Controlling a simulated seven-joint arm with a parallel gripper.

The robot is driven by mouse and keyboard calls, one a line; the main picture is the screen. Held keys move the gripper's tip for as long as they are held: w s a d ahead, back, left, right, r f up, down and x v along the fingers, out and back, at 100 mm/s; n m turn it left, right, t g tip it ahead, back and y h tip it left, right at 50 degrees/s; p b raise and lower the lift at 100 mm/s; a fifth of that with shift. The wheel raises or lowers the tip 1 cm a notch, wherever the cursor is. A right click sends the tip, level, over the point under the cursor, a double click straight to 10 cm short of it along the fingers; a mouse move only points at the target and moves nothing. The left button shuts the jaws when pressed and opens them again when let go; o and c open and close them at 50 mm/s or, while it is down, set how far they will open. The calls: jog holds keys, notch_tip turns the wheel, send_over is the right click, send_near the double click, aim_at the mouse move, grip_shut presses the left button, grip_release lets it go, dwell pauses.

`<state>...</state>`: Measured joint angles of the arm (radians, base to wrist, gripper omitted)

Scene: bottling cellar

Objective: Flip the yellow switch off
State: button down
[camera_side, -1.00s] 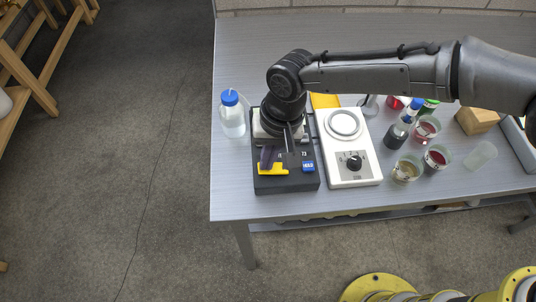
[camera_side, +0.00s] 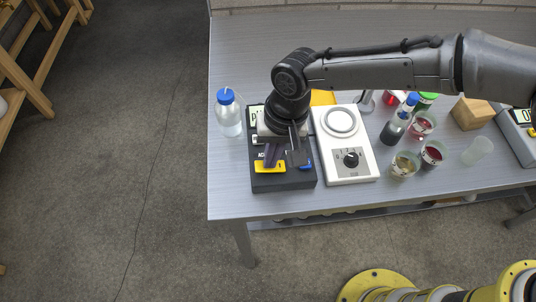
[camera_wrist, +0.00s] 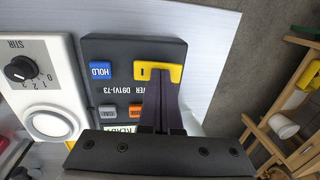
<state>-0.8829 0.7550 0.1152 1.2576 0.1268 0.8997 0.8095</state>
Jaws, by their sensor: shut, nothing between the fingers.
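The yellow switch plate (camera_side: 268,167) is on the front left of a black control box (camera_side: 284,183). It also shows in the wrist view as a yellow frame (camera_wrist: 172,72) with a small mark at its left end. Its middle is covered by my dark fingers, so I cannot tell the switch's position. My gripper (camera_side: 285,160) is shut and empty, pointing down over the box. Its tips are at or just above the yellow plate; I cannot tell whether they touch. In the wrist view, my gripper (camera_wrist: 161,95) reaches from below up to the plate.
A blue HOLD button (camera_wrist: 101,71) and grey and orange buttons share the box. A white stirrer (camera_side: 350,169) stands close on the right, with glasses and bottles beyond. A blue-capped bottle (camera_side: 228,117) is behind left. The table's front left is clear.

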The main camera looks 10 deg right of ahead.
jog(key=shift+r, duration=0.1)
notch_tip(320, 180, up, 14)
jog(key=d, duration=0.2)
dwell(0.3)
jog(key=shift+w+a, duration=0.2)
jog(key=shift+a, duration=0.4)
send_near(281, 165)
jog(key=a+f, duration=0.5)
jog(key=shift+w+f, duration=0.2)
jog(key=shift+f, duration=0.4)
